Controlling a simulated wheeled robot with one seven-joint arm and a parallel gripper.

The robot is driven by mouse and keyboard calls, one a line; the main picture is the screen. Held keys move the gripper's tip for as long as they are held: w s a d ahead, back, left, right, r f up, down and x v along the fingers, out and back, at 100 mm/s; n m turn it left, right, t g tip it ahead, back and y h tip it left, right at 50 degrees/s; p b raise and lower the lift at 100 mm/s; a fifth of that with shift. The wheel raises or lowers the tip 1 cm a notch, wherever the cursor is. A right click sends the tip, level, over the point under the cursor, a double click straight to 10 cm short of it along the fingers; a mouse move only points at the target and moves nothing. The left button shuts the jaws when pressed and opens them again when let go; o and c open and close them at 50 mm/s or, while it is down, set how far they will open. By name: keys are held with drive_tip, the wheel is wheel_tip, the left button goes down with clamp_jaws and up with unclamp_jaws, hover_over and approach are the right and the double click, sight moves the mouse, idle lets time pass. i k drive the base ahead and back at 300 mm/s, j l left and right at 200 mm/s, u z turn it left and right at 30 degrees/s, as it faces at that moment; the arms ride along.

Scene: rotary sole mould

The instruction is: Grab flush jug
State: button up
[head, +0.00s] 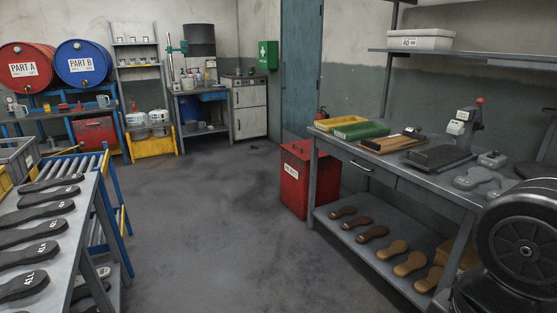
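No jug is clearly labelled as the flush jug. Two small pale jug-like vessels stand on the blue drum bench (50,114) at the far left. One pale vessel (104,101) is near the bench's right end, below the blue PART B drum (83,64). The other pale vessel (21,110) is near its left end, below the red PART A drum (25,67). They are too small to tell which is the flush jug. My gripper is not in view.
The grey floor (195,210) is open in the middle. A sole-laden table (88,205) and blue roller rack (120,215) stand at left. A workbench (350,150), red bin (297,180) and large dark round body (525,250) bound the right.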

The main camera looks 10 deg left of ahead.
sight(147, 118)
drive_tip(key=i+j+u, duration=0.15)
drive_tip(key=i+u, duration=0.15)
drive_tip(key=i, duration=0.4)
drive_tip(key=i+u, duration=0.3)
drive_tip(key=i, duration=0.4)
drive_tip(key=i+l+u, duration=0.3)
drive_tip(key=i, duration=0.4)
drive_tip(key=i+u, duration=0.2)
drive_tip(key=i, duration=0.8)
drive_tip(key=i+u, duration=0.15)
drive_tip(key=i, duration=4.75)
drive_tip(key=i+u, duration=0.15)
drive_tip(key=i, duration=0.4)
drive_tip(key=i+l+u, duration=0.15)
drive_tip(key=i, duration=0.45)
drive_tip(key=i+l+u, duration=0.1)
drive_tip(key=i, duration=0.45)
drive_tip(key=i+u, duration=0.4)
drive_tip(key=i+l+u, duration=0.25)
drive_tip(key=i+u, duration=0.15)
drive_tip(key=i+l+u, duration=0.25)
drive_tip(key=u, duration=0.2)
drive_tip(key=i+l, duration=0.05)
drive_tip(key=i, duration=0.05)
